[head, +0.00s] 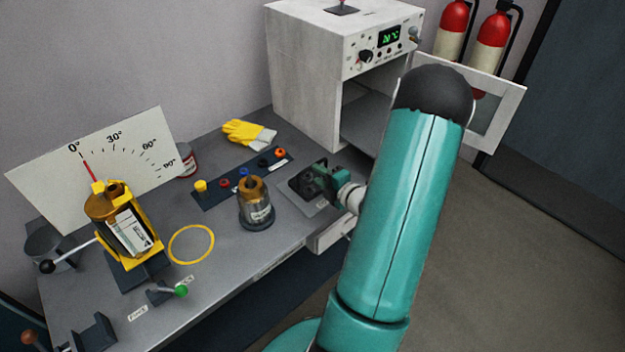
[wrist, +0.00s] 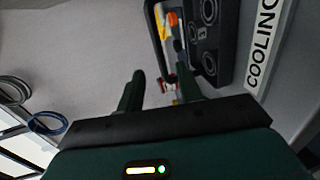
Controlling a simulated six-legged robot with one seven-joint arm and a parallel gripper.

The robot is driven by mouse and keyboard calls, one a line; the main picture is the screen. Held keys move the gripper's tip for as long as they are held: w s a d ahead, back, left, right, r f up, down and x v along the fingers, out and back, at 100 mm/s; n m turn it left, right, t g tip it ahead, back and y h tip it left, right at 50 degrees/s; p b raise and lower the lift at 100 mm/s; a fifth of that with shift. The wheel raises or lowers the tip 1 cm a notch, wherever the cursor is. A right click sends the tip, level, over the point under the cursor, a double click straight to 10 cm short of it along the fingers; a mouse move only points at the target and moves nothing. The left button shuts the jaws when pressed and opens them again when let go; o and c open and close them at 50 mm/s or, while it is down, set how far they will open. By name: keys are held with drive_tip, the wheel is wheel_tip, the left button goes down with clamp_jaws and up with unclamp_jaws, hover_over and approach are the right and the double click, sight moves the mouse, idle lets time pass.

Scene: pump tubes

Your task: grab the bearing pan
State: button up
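The bearing pan, a dark tray with round ring shapes, seems to be the dark piece (head: 300,187) near the table's right edge in the head view. In the wrist view the dark tray (wrist: 207,68) is at upper right, beside a white strip lettered COOLING (wrist: 262,45). A dark looped bar, perhaps its handle, shows just left of it. My gripper (head: 325,178) is over the right side of the pan in the head view and partly hides it. In the wrist view its two fingers (wrist: 160,88) stand apart with nothing visibly clasped between them.
A white oven (head: 305,75) with its door (head: 490,110) swung open stands behind. Yellow gloves (head: 248,133), a strip of coloured caps (head: 225,190), a metal-and-glass pump (head: 257,208), a yellow ring (head: 191,245) and an angle gauge (head: 60,170) occupy the table.

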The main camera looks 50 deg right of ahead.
drive_tip(key=x, duration=0.8)
drive_tip(key=shift+s+d+f, duration=0.1)
drive_tip(key=shift+d, duration=0.2)
clamp_jaws()
